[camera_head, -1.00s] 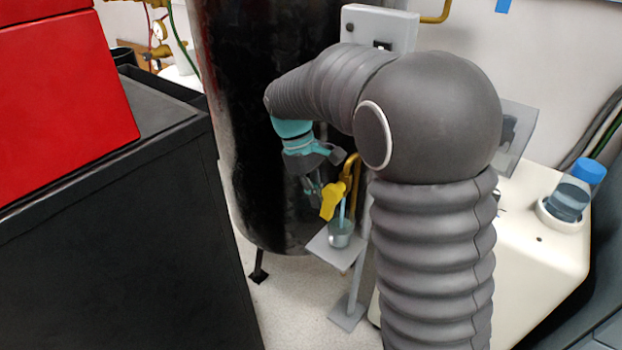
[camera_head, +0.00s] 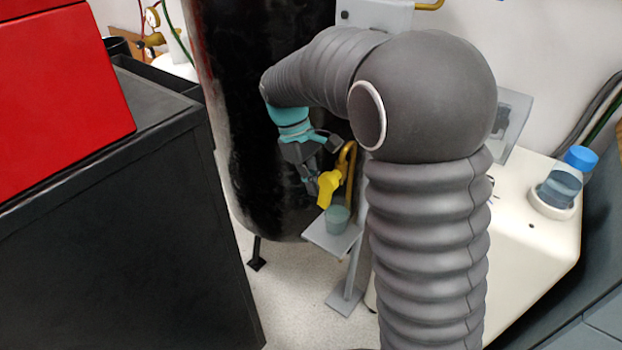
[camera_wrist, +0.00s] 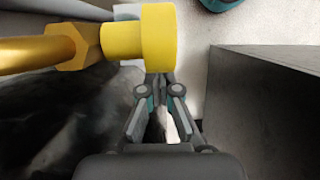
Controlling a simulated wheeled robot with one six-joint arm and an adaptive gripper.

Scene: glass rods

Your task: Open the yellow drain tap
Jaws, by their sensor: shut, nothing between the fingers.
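The yellow drain tap (camera_head: 328,187) hangs on a brass pipe (camera_head: 347,160) in front of the black tank; its handle slants down to the left. In the wrist view its yellow body (camera_wrist: 158,38) is large and close, with the brass fitting to its left. My gripper (camera_head: 312,187) is just left of the handle in the head view. In the wrist view its fingertips (camera_wrist: 160,82) are together at the near edge of the yellow body, with nothing between them. Whether they touch it is unclear. A cup (camera_head: 337,220) stands below the tap; no stream shows above it.
The cup's grey shelf (camera_head: 322,238) is on a post beside the black tank (camera_head: 235,110). A dark cabinet (camera_head: 110,230) stands at left, a cream unit with a blue-capped bottle (camera_head: 563,182) at right. Floor shows between cabinet and shelf.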

